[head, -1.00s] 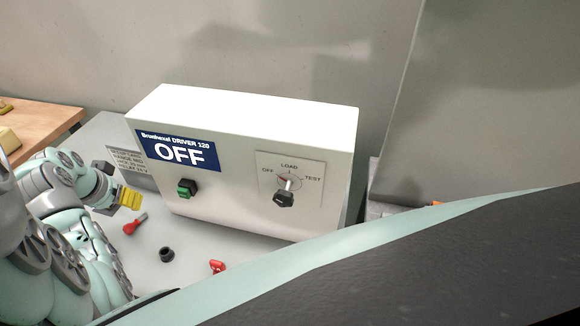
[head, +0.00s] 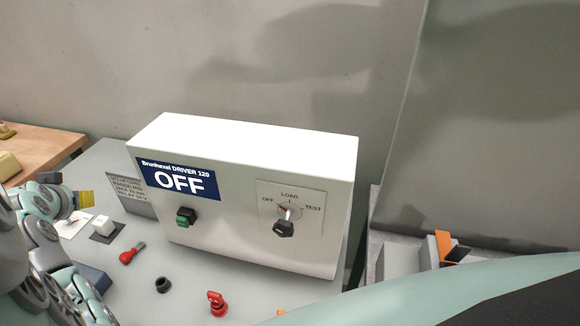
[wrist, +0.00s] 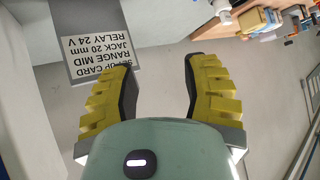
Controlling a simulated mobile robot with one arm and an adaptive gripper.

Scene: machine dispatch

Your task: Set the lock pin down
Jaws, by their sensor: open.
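My gripper (head: 85,199) is at the left of the head view, above the grey bench, with its yellow fingers beyond the box's left side. In the wrist view my gripper (wrist: 160,82) has its fingers wide apart and nothing between them. Two small red pieces lie on the bench: a red-handled piece with a dark end (head: 131,254), and a red piece with a ring-like top (head: 217,303) near the box's front. I cannot tell for sure which is the lock pin. Neither touches my gripper.
The white driver box (head: 245,190) reads OFF. A setup card (head: 132,194) stands left of it, also in the wrist view (wrist: 98,50). A wooden table (head: 45,150) is at left.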

